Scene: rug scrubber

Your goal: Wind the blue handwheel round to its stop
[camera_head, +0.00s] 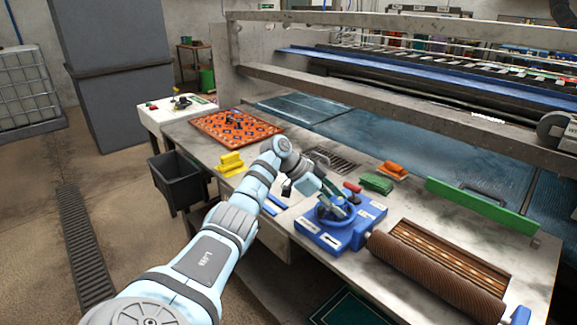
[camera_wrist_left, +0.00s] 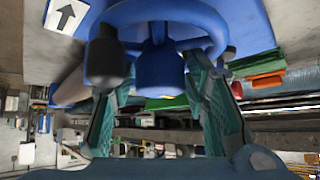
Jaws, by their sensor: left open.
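The blue handwheel (camera_head: 325,217) sits on top of a blue box (camera_head: 343,237) with white labels, on the workbench. In the left wrist view the wheel's rim (camera_wrist_left: 205,18) curves across the top, with a blue hub (camera_wrist_left: 160,72) in the middle and a black knob (camera_wrist_left: 106,60) at the left. My left gripper (camera_head: 338,198) is open at the wheel, its fingers reaching over it. In the wrist view its two teal fingertips (camera_wrist_left: 160,84) stand either side of the hub, apart. Whether a finger touches the knob or rim I cannot tell. My right gripper is not in view.
A brown ribbed roller (camera_head: 435,275) lies right of the box. Green pads (camera_head: 377,183), an orange brush (camera_head: 395,169) and a long green bar (camera_head: 480,205) lie behind. Yellow blocks (camera_head: 230,163) and a patterned rug piece (camera_head: 236,128) lie at the far left of the workbench.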

